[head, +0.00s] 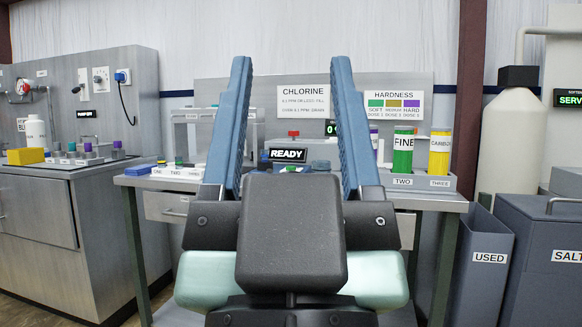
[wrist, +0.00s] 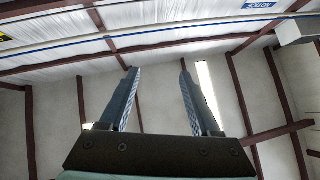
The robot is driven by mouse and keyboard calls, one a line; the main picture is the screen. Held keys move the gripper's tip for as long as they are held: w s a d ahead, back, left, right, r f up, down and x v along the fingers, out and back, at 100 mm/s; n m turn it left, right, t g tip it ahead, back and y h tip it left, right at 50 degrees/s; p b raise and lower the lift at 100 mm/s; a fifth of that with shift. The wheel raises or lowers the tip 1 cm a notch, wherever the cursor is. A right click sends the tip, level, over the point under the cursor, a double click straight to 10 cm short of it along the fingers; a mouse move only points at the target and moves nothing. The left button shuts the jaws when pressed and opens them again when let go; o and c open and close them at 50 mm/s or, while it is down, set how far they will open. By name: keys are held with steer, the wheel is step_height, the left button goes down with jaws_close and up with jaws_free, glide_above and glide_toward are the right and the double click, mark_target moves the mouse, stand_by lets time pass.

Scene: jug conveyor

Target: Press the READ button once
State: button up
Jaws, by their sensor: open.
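My gripper (head: 291,65) is raised upright in front of the bench, its two blue fingers spread wide and empty. In the wrist view my gripper (wrist: 158,74) points up at the ceiling, with nothing between the fingers. Between the fingers in the head view, a dark display (head: 287,155) reading READY stands on the bench. Behind it is a grey device with a small red piece (head: 293,134) on top and a partly covered green-lit screen (head: 331,128). I see no label reading READ; the lower front of this area is hidden by my gripper.
The grey bench (head: 150,183) spans the middle. On its right stand a green FINE cylinder (head: 403,155) and a yellow cylinder (head: 440,155) in a numbered rack. A USED bin (head: 489,258) and SALT bin (head: 545,225) are at right. A left counter (head: 50,170) holds a white bottle (head: 36,133).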

steer(key=shift+s, duration=0.3)
steer(key=shift+w, duration=0.1)
